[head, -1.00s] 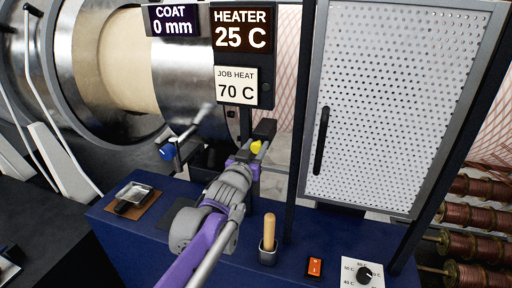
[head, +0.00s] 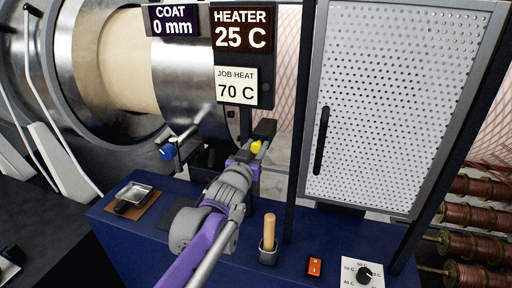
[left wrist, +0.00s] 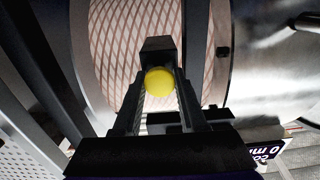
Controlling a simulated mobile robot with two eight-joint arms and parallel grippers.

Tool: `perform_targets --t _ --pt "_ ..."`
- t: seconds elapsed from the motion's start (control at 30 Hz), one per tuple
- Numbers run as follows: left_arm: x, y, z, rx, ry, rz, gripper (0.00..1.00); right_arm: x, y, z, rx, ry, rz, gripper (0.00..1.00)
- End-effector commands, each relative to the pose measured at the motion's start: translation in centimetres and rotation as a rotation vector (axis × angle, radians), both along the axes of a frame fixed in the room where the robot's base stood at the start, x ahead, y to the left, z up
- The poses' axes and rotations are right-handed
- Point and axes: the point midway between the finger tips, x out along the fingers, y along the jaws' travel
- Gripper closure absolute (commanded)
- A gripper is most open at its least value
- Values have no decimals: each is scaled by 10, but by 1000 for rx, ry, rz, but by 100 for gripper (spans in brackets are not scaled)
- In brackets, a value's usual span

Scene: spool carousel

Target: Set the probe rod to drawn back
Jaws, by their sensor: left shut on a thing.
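My left gripper (head: 262,140) reaches over the blue bench and is shut on a yellow knob (head: 256,147). In the left wrist view the yellow knob (left wrist: 159,82) sits between the two dark fingers, in front of a dark block (left wrist: 158,47). A rod behind the knob is hidden, so I cannot tell how far it is drawn. A separate blue knob (head: 167,152) on a grey lever stands to the left. My right gripper is not in view.
The heater display (head: 241,28) reads 25 C, and the job heat card (head: 236,86) reads 70 C. A perforated door (head: 400,110) stands right. A wooden-handled tool (head: 269,232), an orange switch (head: 314,267) and a dial (head: 363,273) are on the bench (head: 130,235). A small metal tray (head: 134,194) lies left.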

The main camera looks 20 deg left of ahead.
Motion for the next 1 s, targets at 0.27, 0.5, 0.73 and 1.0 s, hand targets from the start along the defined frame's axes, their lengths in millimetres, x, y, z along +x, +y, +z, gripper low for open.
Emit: perform_targets --t 0.27,0.5,0.73,1.0 --pt "-5 0 1 0 0 0 100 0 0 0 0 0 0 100" --pt "-44 2 1 0 0 0 100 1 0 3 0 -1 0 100" --pt "-60 2 0 1 0 0 100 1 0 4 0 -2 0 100" --pt "-60 2 -1 1 1 0 53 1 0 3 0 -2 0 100"
